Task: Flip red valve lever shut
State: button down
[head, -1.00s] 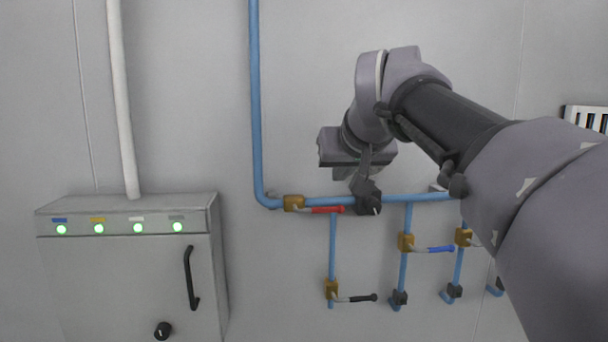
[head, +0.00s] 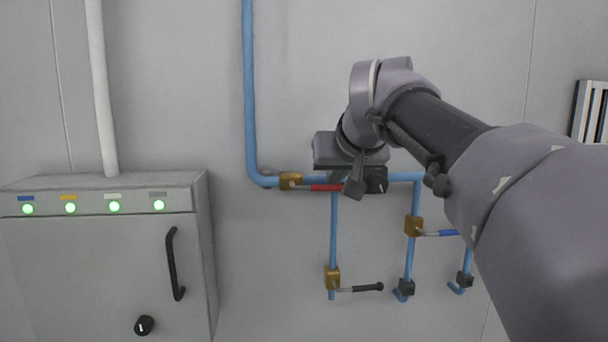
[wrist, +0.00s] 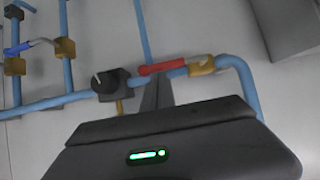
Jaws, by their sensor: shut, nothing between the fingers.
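The red valve lever (head: 325,187) lies roughly along the horizontal blue pipe, to the right of its brass valve body (head: 291,181). In the wrist view the red lever (wrist: 162,66) also lies along the pipe, beside the brass body (wrist: 201,64). My gripper (head: 355,189) is shut and empty, close to the lever's free end. In the wrist view my gripper's fingers (wrist: 158,92) show just below the pipe and lever. Whether they touch the lever I cannot tell. The gripper partly hides the pipe behind it.
A black fitting with a knob (head: 376,180) sits on the pipe just right of my gripper. Lower branches carry a black lever (head: 367,287) and a blue lever (head: 440,233). A grey cabinet (head: 105,265) with green lights stands at left. The wall above the pipe is mostly bare.

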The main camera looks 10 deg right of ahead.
jog(key=shift+s+d+f+y+b, duration=0.15)
jog(key=shift+f+y+b, duration=0.15)
jog(key=shift+f+b, duration=0.1)
jog(key=shift+m, duration=0.3)
jog(key=shift+d+f+m+y+b, duration=0.2)
jog(key=shift+f+m+y+b, duration=0.15)
jog(key=shift+f+b, duration=0.35)
jog(key=a+f+m+t+y+b, duration=0.3)
jog(key=a+f+m+y+b, duration=0.2)
jog(key=b, duration=1.6)
jog(key=shift+f+m+y, duration=1.65)
jog(key=shift+f+m, duration=0.15)
jog(key=shift+m, duration=0.15)
jog(key=shift+a, duration=0.15)
